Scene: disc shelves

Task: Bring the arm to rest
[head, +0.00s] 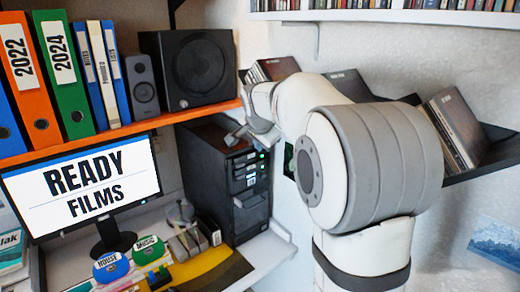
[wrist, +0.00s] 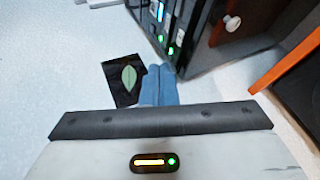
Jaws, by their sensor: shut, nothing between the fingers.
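My arm reaches in from the right and hides part of the wall and the dark shelf. A dark square with a green leaf (wrist: 125,80) is just left of the fingertips in the wrist view. I cannot tell how far behind them it is.
The orange shelf (head: 185,115) holds binders and speakers (head: 195,70). A monitor (head: 82,185) stands below it on the left. A dark wall shelf (head: 490,160) with disc cases is on the right.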

